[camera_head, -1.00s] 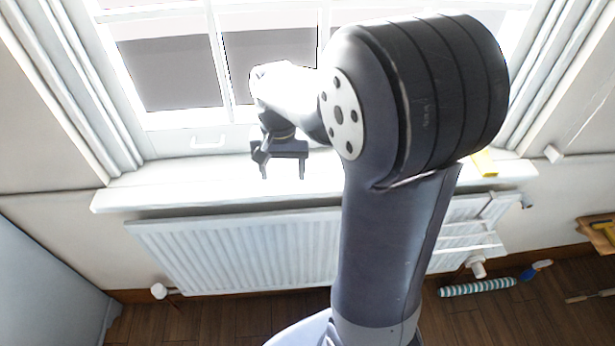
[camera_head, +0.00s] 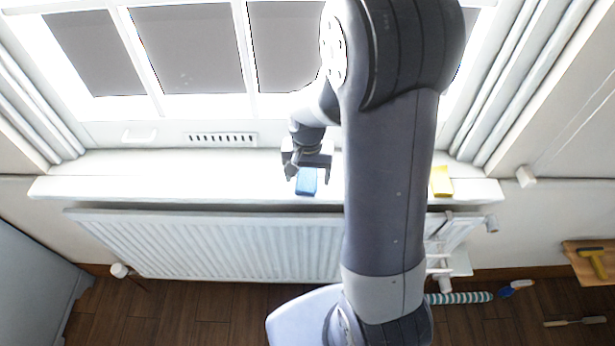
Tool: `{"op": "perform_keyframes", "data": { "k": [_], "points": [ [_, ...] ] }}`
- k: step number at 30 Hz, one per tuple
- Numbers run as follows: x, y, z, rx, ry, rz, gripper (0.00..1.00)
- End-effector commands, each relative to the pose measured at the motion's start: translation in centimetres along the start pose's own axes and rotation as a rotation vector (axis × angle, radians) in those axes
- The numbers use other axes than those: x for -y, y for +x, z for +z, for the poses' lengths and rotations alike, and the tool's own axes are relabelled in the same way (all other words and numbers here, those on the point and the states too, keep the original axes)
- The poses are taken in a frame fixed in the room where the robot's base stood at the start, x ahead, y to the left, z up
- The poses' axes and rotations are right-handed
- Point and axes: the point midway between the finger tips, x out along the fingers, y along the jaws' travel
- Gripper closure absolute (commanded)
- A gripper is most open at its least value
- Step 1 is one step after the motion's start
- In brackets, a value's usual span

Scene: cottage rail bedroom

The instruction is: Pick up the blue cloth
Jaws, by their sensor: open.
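The blue cloth (camera_head: 306,187) is a small folded block on the white window sill (camera_head: 180,183), left of my arm. My gripper (camera_head: 306,176) is open over the cloth, its fingers pointing down at it. The fingers overlap the cloth's far part in the picture; I cannot tell whether they touch it. Part of the sill is hidden behind my arm.
A yellow sponge-like block (camera_head: 441,181) sits on the sill to the right. A white radiator (camera_head: 210,245) is below the sill. The window (camera_head: 190,60) stands behind. A striped roll (camera_head: 460,297) lies on the floor. The sill left of the cloth is clear.

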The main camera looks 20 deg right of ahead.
Motion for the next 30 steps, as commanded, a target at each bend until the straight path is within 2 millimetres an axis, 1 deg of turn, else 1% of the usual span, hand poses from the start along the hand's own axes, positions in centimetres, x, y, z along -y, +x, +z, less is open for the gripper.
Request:
{"op": "perform_keyframes", "data": {
  "k": [4, 23, 28, 30],
  "points": [
    [0.0, -0.02, -0.02, -0.001, 0.0, 0.0, 0.25],
    [0.01, -0.07, -0.03, -0.001, 0.0, 0.0, 0.77],
    [0.01, -0.13, -0.04, -0.001, 0.0, -0.001, 0.77],
    [0.03, -0.45, -0.09, -0.003, 0.0, -0.001, 0.77]
  ]
}}
